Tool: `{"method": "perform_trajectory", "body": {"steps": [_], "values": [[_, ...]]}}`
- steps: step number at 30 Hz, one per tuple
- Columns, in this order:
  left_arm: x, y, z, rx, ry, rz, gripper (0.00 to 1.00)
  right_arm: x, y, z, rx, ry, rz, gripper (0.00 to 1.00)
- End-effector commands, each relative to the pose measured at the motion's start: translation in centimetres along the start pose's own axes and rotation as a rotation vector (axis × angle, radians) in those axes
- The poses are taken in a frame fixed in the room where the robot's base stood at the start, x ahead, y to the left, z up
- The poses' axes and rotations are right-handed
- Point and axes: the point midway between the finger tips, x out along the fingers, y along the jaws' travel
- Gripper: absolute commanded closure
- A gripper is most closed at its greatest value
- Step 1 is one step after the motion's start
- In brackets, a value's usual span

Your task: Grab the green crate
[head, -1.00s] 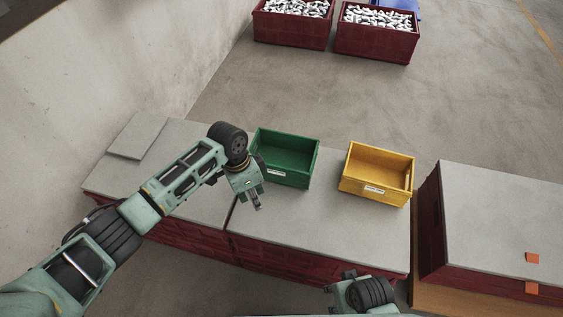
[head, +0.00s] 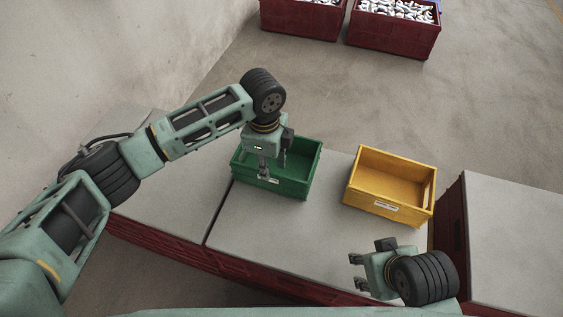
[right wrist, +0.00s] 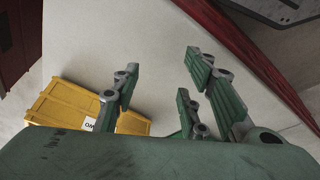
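The green crate (head: 299,187) stands upright and open-topped on the grey table, left of the yellow crate. My left gripper (head: 273,167) points down over the left part of the green crate in the head view. Its fingers are apart, with nothing seen between them. I cannot tell whether they touch the crate; the gripper hides part of its back and left side. My right gripper (head: 357,271) is near the table's front edge, below the yellow crate in the picture. In the right wrist view its fingers (right wrist: 160,88) are spread and empty.
The yellow crate (head: 382,207) stands right of the green one and shows in the right wrist view (right wrist: 62,106). The grey tabletop (head: 275,230) is bare in front of the crates. Another grey-topped unit (head: 520,235) is at right. Red bins (head: 392,34) of metal parts stand behind.

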Motion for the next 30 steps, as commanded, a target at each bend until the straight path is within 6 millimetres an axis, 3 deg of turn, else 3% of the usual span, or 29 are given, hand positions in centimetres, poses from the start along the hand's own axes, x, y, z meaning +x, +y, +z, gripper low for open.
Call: {"method": "perform_trajectory", "body": {"steps": [13, 15, 22, 30], "values": [[5.2, 0.4, 0.1, 0.025, -0.007, 0.006, 0.72, 1.8, 0.0, 1.1, 0.012, -0.011, -0.001, 0.60], [6.6, 0.5, 0.3, 0.025, -0.007, 0.007, 0.72, 2.4, -0.1, 0.4, 0.011, 0.024, -0.002, 0.60], [7.8, 0.5, 0.2, 0.025, -0.006, 0.005, 0.72, 2.2, -0.5, -3.4, 0.006, 0.174, -0.008, 0.60], [8.0, 0.5, 0.2, 0.025, -0.006, 0.004, 0.72, 2.1, -0.5, -4.1, 0.005, 0.203, -0.009, 0.60]]}}
